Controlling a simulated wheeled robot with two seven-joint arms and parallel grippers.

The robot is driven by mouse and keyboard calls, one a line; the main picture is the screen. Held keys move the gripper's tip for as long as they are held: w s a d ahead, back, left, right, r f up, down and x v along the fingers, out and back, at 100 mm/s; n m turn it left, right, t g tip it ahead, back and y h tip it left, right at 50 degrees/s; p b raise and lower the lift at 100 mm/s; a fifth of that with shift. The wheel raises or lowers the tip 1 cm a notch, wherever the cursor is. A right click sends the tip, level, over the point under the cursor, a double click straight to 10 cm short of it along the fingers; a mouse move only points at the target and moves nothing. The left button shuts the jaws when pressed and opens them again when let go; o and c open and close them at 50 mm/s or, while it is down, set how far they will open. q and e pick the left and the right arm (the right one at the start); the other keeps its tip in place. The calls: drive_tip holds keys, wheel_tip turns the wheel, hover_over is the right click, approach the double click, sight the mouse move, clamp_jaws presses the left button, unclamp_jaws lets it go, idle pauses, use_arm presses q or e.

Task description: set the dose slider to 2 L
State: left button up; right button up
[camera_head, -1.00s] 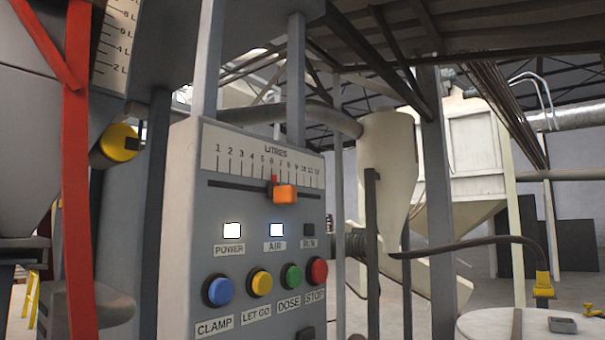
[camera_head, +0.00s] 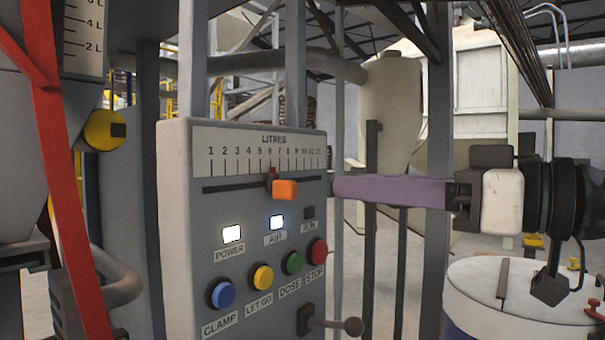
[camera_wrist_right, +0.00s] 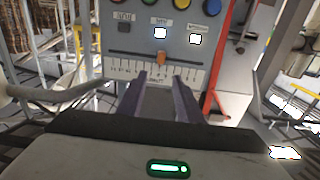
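The dose slider is an orange knob (camera_head: 285,190) with a red pointer on a dark slot under the LITRES scale (camera_head: 262,152). The pointer stands near 6. The knob also shows in the right wrist view (camera_wrist_right: 161,58), where the panel appears upside down. My right gripper (camera_head: 337,187) comes in from the right with purple fingers, at about knob height and to its right. In the right wrist view its two fingers (camera_wrist_right: 159,78) are apart with nothing between them, and the knob lies beyond the tips. My left gripper is not in view.
Below the slot are lit POWER (camera_head: 231,234) and AIR lamps, and blue, yellow, green and red buttons. A dark lever (camera_head: 335,325) sticks out low on the panel. A red post (camera_head: 60,170) stands left; a drum (camera_head: 520,300) stands lower right.

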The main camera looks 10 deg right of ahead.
sight(294, 182)
drive_tip(key=shift+p+x, duration=0.9)
drive_tip(key=shift+x, duration=4.1)
drive_tip(key=shift+s+f, duration=0.1)
clamp_jaws()
